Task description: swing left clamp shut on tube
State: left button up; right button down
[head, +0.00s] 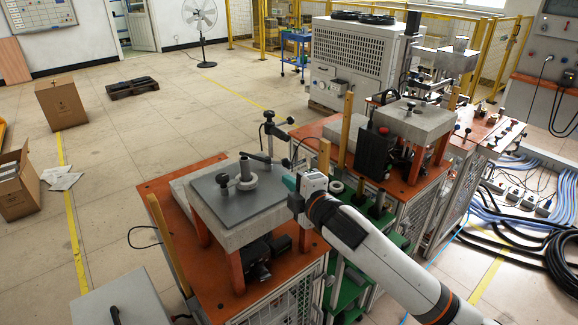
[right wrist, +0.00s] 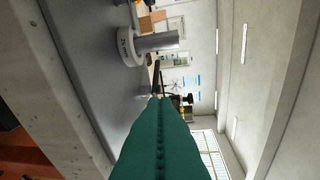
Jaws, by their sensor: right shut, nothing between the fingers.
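A grey upright tube (head: 245,167) stands in a pale ring on the dark grey plate (head: 215,190) of the left bench. The tube also shows in the right wrist view (right wrist: 158,42), with the white ring (right wrist: 129,46) around its base. A black clamp arm (head: 262,158) reaches across behind the tube from a dark post; whether it touches the tube I cannot tell. My right gripper (head: 289,182), with teal fingers, is shut and empty at the plate's right side, apart from the tube. My left gripper is out of view.
A stone block (head: 253,226) carries the plate above the orange bench top (head: 176,247). Yellow posts (head: 324,157) rise beside it. A second bench with another stone block (head: 412,121) stands to the right. Open floor lies behind and left.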

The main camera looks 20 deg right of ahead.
jog(key=x, duration=0.3)
jog(key=shift+w+r+p, duration=0.1)
jog(key=shift+w+p, duration=0.2)
jog(key=shift+p, duration=0.1)
jog(key=shift+w+d+f+p, duration=0.25)
jog(key=shift+w+d+p, duration=0.2)
jog(key=shift+w+d, duration=0.4)
jog(key=shift+w+d+f, duration=0.25)
jog(key=shift+w+d, duration=0.05)
jog(key=shift+w, duration=0.25)
